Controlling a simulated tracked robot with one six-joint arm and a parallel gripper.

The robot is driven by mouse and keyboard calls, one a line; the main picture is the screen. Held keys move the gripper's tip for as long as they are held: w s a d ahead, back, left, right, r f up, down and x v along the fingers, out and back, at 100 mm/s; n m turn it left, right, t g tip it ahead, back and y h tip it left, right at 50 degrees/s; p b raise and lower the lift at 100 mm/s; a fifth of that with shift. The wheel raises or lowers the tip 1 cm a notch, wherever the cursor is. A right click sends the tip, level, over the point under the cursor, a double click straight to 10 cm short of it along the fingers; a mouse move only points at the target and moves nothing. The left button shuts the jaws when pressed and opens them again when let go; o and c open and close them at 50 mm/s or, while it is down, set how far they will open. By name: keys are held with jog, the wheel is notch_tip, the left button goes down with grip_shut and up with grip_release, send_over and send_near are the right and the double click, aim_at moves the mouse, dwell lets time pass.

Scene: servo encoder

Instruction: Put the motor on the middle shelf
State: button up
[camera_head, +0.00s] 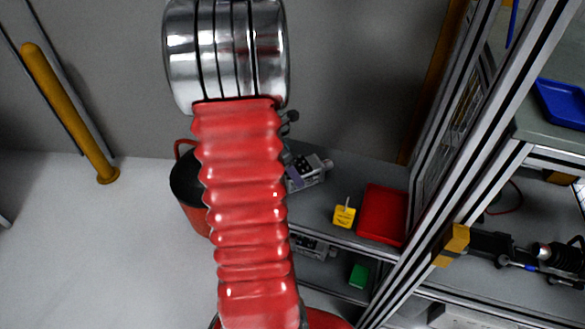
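A grey and silver boxy unit with a purple side and a small round end (308,172) sits at the left of a shelf top, partly behind my red arm; it looks like the motor, but I cannot be sure. My gripper (287,150) is mostly hidden behind the arm; only small dark parts show at the arm's right edge, just above and beside the unit. I cannot tell whether it touches the unit or whether its fingers are open. Another grey unit (312,246) lies on the level below, partly hidden by the arm.
A yellow tagged item (344,213) and a red tray (382,214) stand on the same shelf top. A green block (358,276) is below. A metal-framed rack at right holds a black assembly (500,248) and a blue tray (562,103). A red bucket (194,215) and yellow post (70,112) are left.

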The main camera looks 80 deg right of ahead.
jog(key=o, duration=0.3)
jog(key=shift+o, duration=0.2)
jog(key=shift+r, duration=0.1)
jog(key=shift+v, duration=3.8)
